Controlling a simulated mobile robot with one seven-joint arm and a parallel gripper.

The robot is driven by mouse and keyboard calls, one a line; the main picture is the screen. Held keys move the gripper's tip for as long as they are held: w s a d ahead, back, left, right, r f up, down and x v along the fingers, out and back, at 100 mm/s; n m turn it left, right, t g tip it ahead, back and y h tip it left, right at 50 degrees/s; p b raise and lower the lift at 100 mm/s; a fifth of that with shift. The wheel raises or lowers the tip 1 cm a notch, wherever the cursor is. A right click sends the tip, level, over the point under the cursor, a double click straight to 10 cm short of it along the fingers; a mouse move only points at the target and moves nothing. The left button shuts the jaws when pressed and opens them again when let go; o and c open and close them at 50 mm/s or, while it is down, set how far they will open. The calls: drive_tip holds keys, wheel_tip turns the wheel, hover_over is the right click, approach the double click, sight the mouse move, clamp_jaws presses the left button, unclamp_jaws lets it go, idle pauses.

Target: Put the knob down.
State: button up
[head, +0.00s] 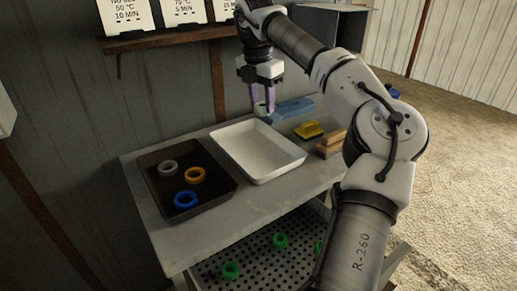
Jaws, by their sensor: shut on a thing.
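My gripper (262,104) points down above the back of the bench, behind the white tray (258,168). Its purple-tinted fingers are shut on a small pale greenish thing, which I take to be the knob (260,108). Its shape is partly hidden by the fingers. It looks close to the left end of a blue block (292,109); I cannot tell whether it touches the block or the bench.
A dark tray (212,200) on the left holds a grey ring (168,167), an orange ring (195,175) and a blue ring (186,200). The white tray is empty. A yellow item (309,130) and wooden pieces (331,146) lie right. Green rings (230,271) lie on the perforated lower shelf.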

sight(262, 158)
wheel_tip(262, 158, down, 14)
drive_tip(key=shift+a+f+p, duration=0.1)
drive_tip(key=shift+p, duration=0.65)
drive_tip(key=shift+f, duration=0.1)
drive_tip(key=o, duration=1)
drive_tip(key=r, duration=0.4)
drive_tip(key=r+b, duration=0.1)
drive_tip(key=r, duration=0.3)
drive_tip(key=s+a+r, duration=0.1)
drive_tip(key=r, duration=0.3)
